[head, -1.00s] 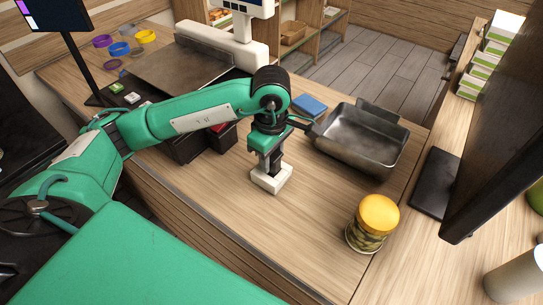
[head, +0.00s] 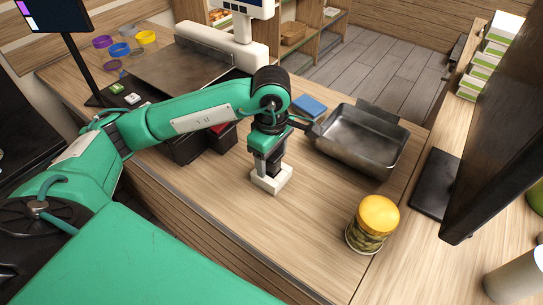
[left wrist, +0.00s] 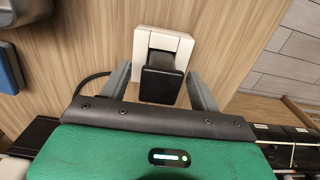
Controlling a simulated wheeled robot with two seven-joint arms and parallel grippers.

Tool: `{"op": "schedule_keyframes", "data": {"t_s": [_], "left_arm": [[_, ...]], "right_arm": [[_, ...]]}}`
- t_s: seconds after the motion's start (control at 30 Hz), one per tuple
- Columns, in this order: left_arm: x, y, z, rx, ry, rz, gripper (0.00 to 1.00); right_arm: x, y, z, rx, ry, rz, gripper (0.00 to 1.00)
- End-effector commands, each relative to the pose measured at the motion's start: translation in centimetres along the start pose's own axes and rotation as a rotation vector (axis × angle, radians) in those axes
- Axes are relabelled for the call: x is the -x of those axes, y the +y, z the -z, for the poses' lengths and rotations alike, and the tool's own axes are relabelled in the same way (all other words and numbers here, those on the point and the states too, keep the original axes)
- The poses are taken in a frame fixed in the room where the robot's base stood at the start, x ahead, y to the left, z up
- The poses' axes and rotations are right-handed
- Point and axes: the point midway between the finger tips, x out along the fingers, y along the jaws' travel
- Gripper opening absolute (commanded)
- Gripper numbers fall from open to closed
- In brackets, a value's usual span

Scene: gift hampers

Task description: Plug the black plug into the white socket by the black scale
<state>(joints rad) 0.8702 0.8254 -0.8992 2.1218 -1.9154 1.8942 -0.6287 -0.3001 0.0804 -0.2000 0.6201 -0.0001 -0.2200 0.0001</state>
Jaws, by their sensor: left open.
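The white socket (head: 271,180) sits on the wooden counter under my left gripper (head: 268,163); it also shows in the left wrist view (left wrist: 163,42). The black plug (left wrist: 160,82) stands at the socket, between my left gripper's two spread fingers (left wrist: 160,90). The fingers are open, with gaps on both sides of the plug. How deep the plug sits in the socket is hidden. A dark cable runs off to the left of the plug. A scale with a metal plate (head: 180,72) and a white column stands at the back left. My right gripper is not in view.
A metal pan (head: 358,142) and a blue block (head: 309,105) lie behind and right of the gripper. A yellow-lidded jar (head: 373,223) stands at the front right. Black boxes (head: 187,150) stand left of the socket. The counter in front of the socket is clear.

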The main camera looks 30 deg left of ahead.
Motion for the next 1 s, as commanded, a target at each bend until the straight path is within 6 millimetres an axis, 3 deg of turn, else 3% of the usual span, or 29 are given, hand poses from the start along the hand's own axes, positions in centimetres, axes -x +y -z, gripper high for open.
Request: {"op": "schedule_keyframes", "data": {"t_s": [1.0], "left_arm": [[6.2,0.0,0.0,0.0,-0.001,-0.002,0.63]], "right_arm": [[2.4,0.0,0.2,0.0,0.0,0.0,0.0]]}}
